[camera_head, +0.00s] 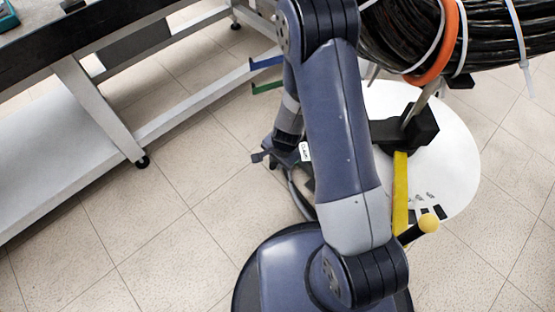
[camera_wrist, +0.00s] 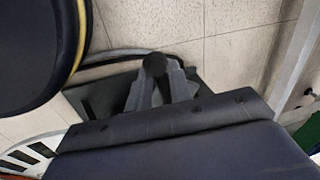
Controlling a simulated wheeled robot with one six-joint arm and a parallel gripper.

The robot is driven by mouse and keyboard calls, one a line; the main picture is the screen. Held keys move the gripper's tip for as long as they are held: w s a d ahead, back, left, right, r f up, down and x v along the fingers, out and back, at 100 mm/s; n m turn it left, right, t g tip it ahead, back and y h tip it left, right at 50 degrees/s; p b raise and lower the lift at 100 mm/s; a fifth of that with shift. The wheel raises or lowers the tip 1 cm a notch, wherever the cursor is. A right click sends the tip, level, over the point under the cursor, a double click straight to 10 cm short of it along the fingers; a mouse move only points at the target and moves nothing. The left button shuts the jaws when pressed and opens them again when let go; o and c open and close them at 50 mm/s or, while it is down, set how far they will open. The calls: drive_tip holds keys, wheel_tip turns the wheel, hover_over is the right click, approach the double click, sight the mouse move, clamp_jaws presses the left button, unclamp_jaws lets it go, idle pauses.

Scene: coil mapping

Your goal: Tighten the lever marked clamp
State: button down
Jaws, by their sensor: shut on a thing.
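A small white label (camera_head: 305,151) with dark lettering, apparently the clamp mark, shows beside my gripper (camera_head: 280,156) in the head view. The lettering is too small to read surely. In the wrist view, my gripper (camera_wrist: 156,80) is shut on the dark round knob of the clamp lever (camera_wrist: 154,64), with one finger on each side. A dark plate (camera_wrist: 97,98) lies behind the fingers. The rest of the lever is hidden by my gripper and arm.
A coil of black cable (camera_head: 490,38) with an orange band (camera_head: 448,45) hangs above a white round disc (camera_head: 458,150) on the right. A bench frame (camera_head: 100,112) stands left; floor between is clear.

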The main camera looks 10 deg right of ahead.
drive_tip(key=shift+a, duration=0.1)
drive_tip(key=c, duration=1.4)
unclamp_jaws()
drive_tip(key=shift+o, duration=0.2)
wheel_tip(320, 180, up, 11)
drive_tip(key=s+d+p, duration=0.1)
drive_tip(key=p, duration=0.4)
drive_tip(key=shift+s+d+f, duration=0.15)
drive_tip(key=shift+s, duration=0.15)
drive_tip(key=shift+f, duration=0.1)
drive_tip(key=f+b, duration=0.1)
drive_tip(key=f, duration=0.2)
drive_tip(key=w+a+f+b, duration=0.1)
drive_tip(key=f+b, duration=0.1)
drive_tip(key=f, duration=0.2)
drive_tip(key=f+b, duration=0.2)
drive_tip(key=f, duration=0.2)
drive_tip(key=shift+w+a, duration=0.15)
drive_tip(key=shift+w, duration=0.15)
drive_tip(key=shift+s+r+n+b, duration=0.15)
drive_tip(key=shift+r+n+b, duration=0.1)
drive_tip(key=shift+n+b, duration=0.1)
drive_tip(key=shift+r, duration=0.1)
